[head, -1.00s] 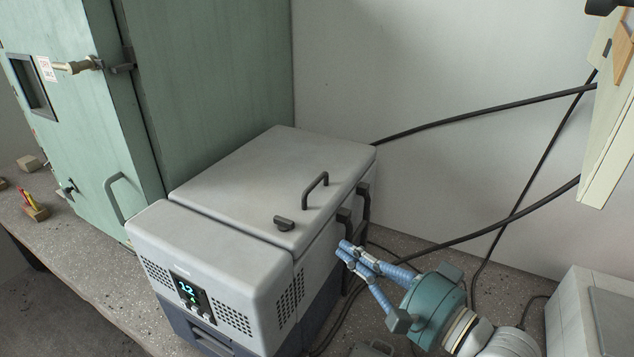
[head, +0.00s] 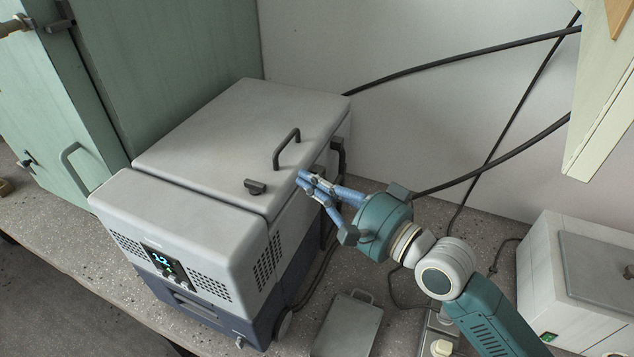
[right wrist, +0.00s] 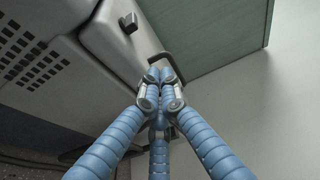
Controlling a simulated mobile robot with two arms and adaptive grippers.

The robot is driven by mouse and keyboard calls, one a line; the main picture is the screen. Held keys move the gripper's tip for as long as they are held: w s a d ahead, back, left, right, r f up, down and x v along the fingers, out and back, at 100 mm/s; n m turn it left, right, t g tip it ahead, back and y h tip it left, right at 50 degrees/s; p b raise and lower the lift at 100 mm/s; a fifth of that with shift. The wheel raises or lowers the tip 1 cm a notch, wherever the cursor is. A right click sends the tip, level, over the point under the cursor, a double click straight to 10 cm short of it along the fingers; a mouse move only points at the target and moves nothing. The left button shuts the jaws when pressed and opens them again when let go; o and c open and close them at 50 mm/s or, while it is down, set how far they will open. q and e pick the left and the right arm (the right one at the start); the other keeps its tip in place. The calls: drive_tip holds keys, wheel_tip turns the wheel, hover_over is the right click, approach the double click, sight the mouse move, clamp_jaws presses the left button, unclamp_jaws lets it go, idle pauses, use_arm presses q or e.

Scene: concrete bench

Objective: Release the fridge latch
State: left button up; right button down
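The fridge (head: 205,210) is a light grey box with a dark blue lower part, standing on the bench with its lid (head: 225,130) closed. A dark arched handle (head: 287,149) and a small dark catch (head: 255,187) sit on the lid; the catch also shows in the right wrist view (right wrist: 127,22). More dark hardware (head: 340,155) is on the fridge's right side, partly hidden. My right gripper (head: 302,182) has blue fingers with tips drawn together beside the lid's right edge. In the right wrist view its tips (right wrist: 157,76) overlap a dark bar; contact is unclear. My left gripper is out of view.
A green cabinet (head: 160,60) stands against the fridge's far left. Black cables (head: 470,55) cross the wall. A grey flat case (head: 347,325) and a white box (head: 545,262) stand on the bench to the right.

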sight(280, 189)
drive_tip(key=p+x, duration=0.1)
drive_tip(key=x, duration=0.5)
drive_tip(key=shift+r+p, duration=0.2)
drive_tip(key=shift+p, duration=0.1)
drive_tip(key=s+p, duration=0.1)
drive_tip(key=s+a+p, duration=0.1)
drive_tip(key=s, duration=0.1)
drive_tip(key=shift+s+f, duration=0.1)
drive_tip(key=shift+s, duration=0.05)
drive_tip(key=shift+s+a, duration=0.15)
drive_tip(key=shift+s, duration=0.3)
drive_tip(key=shift+w+f, duration=0.1)
drive_tip(key=shift+w, duration=0.1)
